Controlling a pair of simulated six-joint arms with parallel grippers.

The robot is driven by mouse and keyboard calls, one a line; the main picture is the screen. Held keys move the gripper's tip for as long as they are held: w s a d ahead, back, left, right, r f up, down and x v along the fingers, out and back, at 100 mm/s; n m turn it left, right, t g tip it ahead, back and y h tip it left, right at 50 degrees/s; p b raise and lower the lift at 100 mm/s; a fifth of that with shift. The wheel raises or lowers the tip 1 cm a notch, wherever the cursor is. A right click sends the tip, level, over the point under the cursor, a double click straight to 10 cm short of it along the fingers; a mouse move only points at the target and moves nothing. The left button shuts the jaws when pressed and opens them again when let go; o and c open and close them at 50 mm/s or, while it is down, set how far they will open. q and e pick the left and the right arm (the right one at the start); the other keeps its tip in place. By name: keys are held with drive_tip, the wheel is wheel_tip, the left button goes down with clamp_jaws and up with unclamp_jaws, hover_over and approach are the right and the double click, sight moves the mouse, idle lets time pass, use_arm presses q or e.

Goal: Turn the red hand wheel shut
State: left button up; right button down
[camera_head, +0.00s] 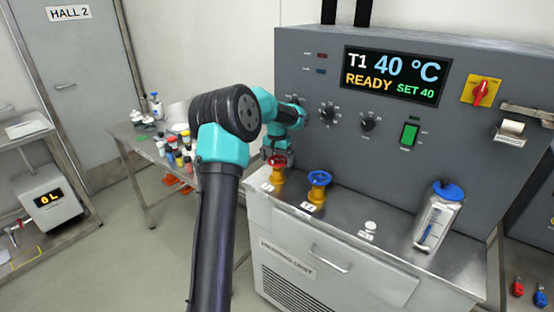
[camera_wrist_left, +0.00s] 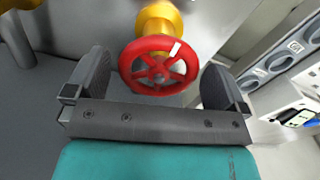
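The red hand wheel (camera_head: 277,161) sits on a yellow valve body (camera_head: 277,176) at the left end of the unit's metal ledge. In the left wrist view the red wheel (camera_wrist_left: 158,65) lies between the two fingers, with a white mark on its upper right rim. My left gripper (camera_head: 276,153) is at the wheel in the head view. In the left wrist view my left gripper (camera_wrist_left: 155,85) is open, with a gap between each finger and the rim. My right gripper is not in view.
A blue hand wheel (camera_head: 319,178) on a yellow valve stands just right of the red one. A silver canister with a blue cap (camera_head: 438,215) stands further right on the ledge. The grey panel (camera_head: 340,100) rises behind. Its display reads T1 40 °C, READY, SET 40.

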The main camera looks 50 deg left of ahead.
sight(277, 160)
use_arm(q)
drive_tip(key=shift+r, duration=0.1)
wheel_tip(277, 160, up, 17)
idle(0.8)
